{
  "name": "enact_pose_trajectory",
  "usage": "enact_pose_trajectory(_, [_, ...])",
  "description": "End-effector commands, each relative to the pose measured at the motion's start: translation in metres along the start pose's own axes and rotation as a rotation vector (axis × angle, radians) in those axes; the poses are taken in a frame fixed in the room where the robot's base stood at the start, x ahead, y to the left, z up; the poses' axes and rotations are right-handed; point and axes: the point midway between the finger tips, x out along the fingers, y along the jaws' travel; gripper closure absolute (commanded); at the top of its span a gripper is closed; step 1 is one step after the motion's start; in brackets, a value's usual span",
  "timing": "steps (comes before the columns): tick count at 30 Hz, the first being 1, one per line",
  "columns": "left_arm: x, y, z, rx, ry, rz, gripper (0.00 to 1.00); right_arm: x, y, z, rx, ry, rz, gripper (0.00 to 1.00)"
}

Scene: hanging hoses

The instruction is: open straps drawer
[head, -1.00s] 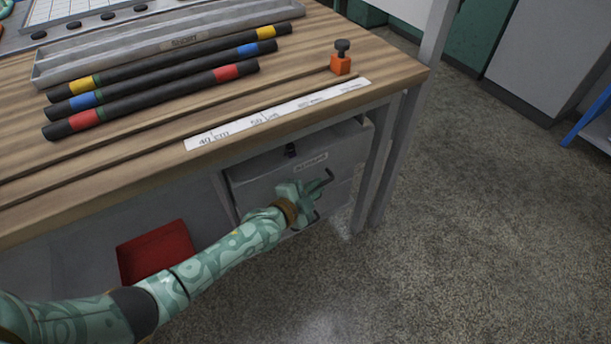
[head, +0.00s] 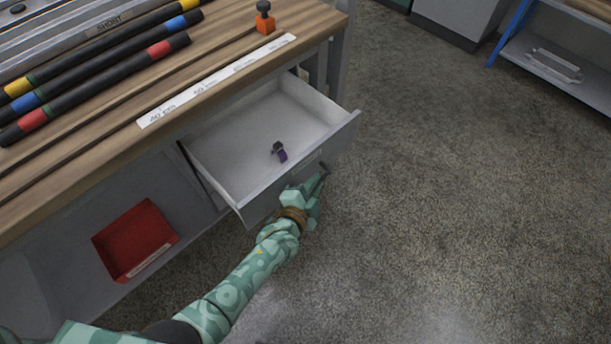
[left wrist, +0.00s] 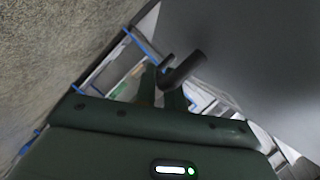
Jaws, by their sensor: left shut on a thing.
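The drawer (head: 235,150) under the workbench stands pulled out, its pale inside open to view. A small purple and dark item (head: 281,153) lies on the drawer floor. My left gripper (head: 318,186) is at the outer face of the drawer front (head: 300,172), shut on the drawer's handle. In the left wrist view the dark handle (left wrist: 184,70) shows between the fingers, beside the grey drawer front (left wrist: 245,50). The drawer's label is hidden from the head view. My right gripper is not in view.
The wooden workbench (head: 95,128) holds several dark hoses with coloured bands, a white ruler strip (head: 220,78) and an orange block with a dark knob (head: 265,20). A red bin (head: 135,240) sits below at left. The floor to the right is clear.

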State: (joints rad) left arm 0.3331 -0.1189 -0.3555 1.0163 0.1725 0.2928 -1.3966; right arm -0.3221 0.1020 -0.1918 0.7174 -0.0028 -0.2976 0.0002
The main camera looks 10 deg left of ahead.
Motion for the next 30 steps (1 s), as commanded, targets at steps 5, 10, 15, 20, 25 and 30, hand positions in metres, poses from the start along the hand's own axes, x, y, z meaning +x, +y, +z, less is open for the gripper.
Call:
enact_pose_trajectory(5, [-0.002, 0.004, -0.003, 0.000, -0.002, 0.001, 1.00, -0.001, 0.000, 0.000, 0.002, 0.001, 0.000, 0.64])
enact_pose_trajectory(10, [-0.002, 0.004, -0.003, 0.000, -0.002, 0.001, 1.00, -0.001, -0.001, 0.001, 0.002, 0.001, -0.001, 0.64])
enact_pose_trajectory(15, [-0.002, 0.004, -0.003, 0.000, -0.002, 0.002, 0.86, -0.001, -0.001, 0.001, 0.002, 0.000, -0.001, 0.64])
enact_pose_trajectory(20, [-0.002, 0.004, -0.003, 0.000, -0.002, 0.001, 0.67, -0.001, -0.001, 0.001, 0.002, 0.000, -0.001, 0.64])
enact_pose_trajectory(25, [-0.002, 0.003, -0.004, 0.000, -0.001, 0.000, 0.67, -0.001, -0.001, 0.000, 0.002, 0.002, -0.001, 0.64])
enact_pose_trajectory(30, [-0.016, 0.001, -0.005, 0.002, -0.001, 0.000, 0.67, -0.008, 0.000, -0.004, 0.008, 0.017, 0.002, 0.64])
